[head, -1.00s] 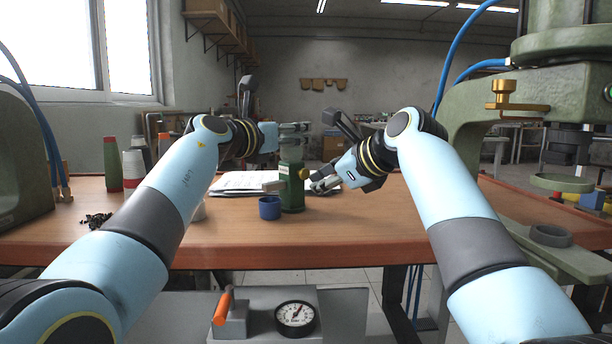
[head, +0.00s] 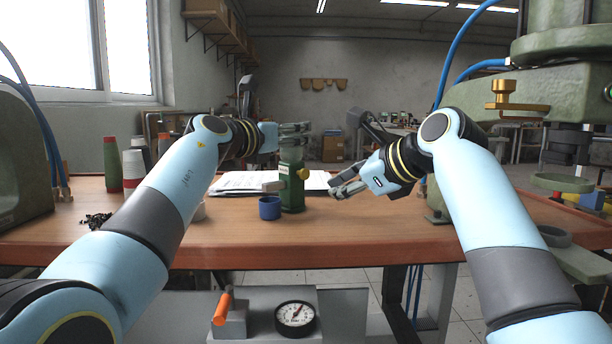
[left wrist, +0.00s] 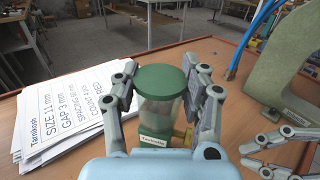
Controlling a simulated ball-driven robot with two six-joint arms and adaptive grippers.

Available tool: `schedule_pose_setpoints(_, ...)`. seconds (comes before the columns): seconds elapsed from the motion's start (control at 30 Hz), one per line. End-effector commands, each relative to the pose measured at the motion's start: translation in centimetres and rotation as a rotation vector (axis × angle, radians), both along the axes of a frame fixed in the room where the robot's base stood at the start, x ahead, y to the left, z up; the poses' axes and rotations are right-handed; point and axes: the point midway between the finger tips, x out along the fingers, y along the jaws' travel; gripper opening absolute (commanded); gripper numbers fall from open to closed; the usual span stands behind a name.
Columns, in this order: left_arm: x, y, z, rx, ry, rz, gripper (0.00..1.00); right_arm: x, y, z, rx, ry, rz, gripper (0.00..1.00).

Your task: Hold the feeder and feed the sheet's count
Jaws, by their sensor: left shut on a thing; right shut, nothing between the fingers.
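The feeder (head: 291,190) is a green upright body with a brass knob on its right side. In the left wrist view its clear upper part (left wrist: 159,112) has a green lid and a small name label below. My left gripper (head: 293,134) is shut around its upper part. A blue cup (head: 270,208) stands just in front of the feeder, under a grey spout. The sheet (left wrist: 70,125) lies on a paper stack, with size, gap, spacing and count lines; the count figure is unclear. My right gripper (head: 339,187) is shut and empty, right of the knob and apart from it.
Red-and-green and white bottles (head: 133,168) stand at the left of the wooden table (head: 330,235), near small black pieces (head: 97,220). A green press (head: 465,130) stands at the right. A gauge (head: 295,317) is below the front edge. The front middle is clear.

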Motion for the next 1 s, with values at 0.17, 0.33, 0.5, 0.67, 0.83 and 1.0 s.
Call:
schedule_pose_setpoints(0.17, 0.0, 0.0, 0.0, 0.001, -0.001, 0.000, 0.02, 0.0, 0.0, 0.0, 0.000, 0.000, 0.000, 0.00)
schedule_pose_setpoints(0.33, 0.0, 0.0, 0.0, 0.001, -0.001, 0.000, 0.02, 0.0, 0.0, 0.0, 0.000, 0.000, 0.000, 0.00)
schedule_pose_setpoints(0.5, 0.0, 0.0, 0.0, 0.001, -0.001, 0.000, 0.63, 0.0, 0.0, 0.0, 0.000, 0.000, 0.000, 0.00)
schedule_pose_setpoints(0.67, 0.0, 0.0, 0.0, 0.001, -0.001, 0.000, 0.71, 0.0, 0.0, 0.0, 0.000, -0.001, -0.001, 0.00)
schedule_pose_setpoints(0.83, 0.0, 0.0, 0.0, 0.001, -0.001, 0.000, 0.71, 0.0, 0.0, 0.0, 0.000, 0.000, 0.000, 0.00)
schedule_pose_setpoints(1.0, -1.1, 0.8, -0.1, -0.001, -0.001, 0.001, 0.71, 0.0, 0.0, 0.0, 0.000, 0.000, 0.000, 0.00)
